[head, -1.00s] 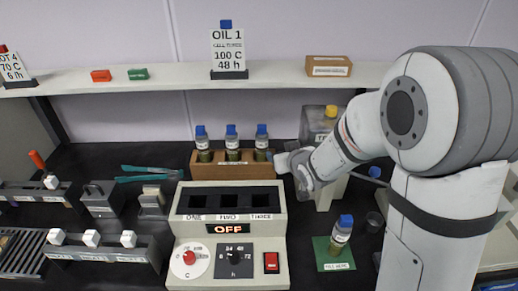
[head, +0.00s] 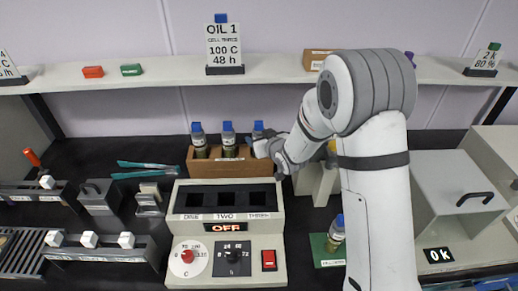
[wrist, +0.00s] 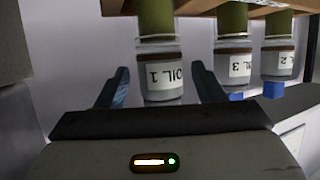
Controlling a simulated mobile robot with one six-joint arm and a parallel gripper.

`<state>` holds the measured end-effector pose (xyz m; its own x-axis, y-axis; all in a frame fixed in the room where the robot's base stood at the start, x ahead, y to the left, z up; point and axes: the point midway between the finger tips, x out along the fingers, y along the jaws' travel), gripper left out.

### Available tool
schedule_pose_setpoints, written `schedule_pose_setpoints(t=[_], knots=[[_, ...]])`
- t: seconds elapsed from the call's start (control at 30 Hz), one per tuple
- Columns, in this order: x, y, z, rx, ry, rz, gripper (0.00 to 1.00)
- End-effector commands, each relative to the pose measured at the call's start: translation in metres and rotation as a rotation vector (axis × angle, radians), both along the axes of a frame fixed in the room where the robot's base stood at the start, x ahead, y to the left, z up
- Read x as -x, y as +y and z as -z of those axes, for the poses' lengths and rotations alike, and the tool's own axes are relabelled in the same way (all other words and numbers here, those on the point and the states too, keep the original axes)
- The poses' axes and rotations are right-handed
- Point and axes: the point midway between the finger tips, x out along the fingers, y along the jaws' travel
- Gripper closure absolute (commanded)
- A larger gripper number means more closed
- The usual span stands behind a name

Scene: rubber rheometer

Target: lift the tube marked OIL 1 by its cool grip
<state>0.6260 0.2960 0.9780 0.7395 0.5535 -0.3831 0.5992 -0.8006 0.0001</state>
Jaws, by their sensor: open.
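The tube marked OIL 1 (wrist: 162,78) shows upside down in the wrist view, with a white label and olive lower part. In the head view it is the rightmost blue-capped tube (head: 258,128) in the brown rack (head: 207,168). My gripper (wrist: 160,70) is open, with one finger on each side of the tube's labelled part; whether either touches is unclear. The tube's cap is hidden in the wrist view. My gripper (head: 264,150) is at the rack's right end in the head view.
The tubes OIL 3 (wrist: 233,65) and OIL 2 (wrist: 280,63) stand beside OIL 1 in the rack. The heater box (head: 225,225), reading OFF, stands in front of the rack. A shelf (head: 280,72) runs above. Another blue-capped tube (head: 336,232) stands on a green mat.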

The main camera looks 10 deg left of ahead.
Motion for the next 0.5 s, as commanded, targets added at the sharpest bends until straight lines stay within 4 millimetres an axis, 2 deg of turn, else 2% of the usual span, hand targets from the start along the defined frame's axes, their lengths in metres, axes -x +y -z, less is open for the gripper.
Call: schedule_pose_setpoints(t=[0.3, 0.5], knots=[[-0.0034, 0.0031, 0.0022, 0.0, 0.0, 0.0, 0.38], [-0.0032, 0.0031, 0.0022, 0.0, 0.0, 0.0, 0.54]])
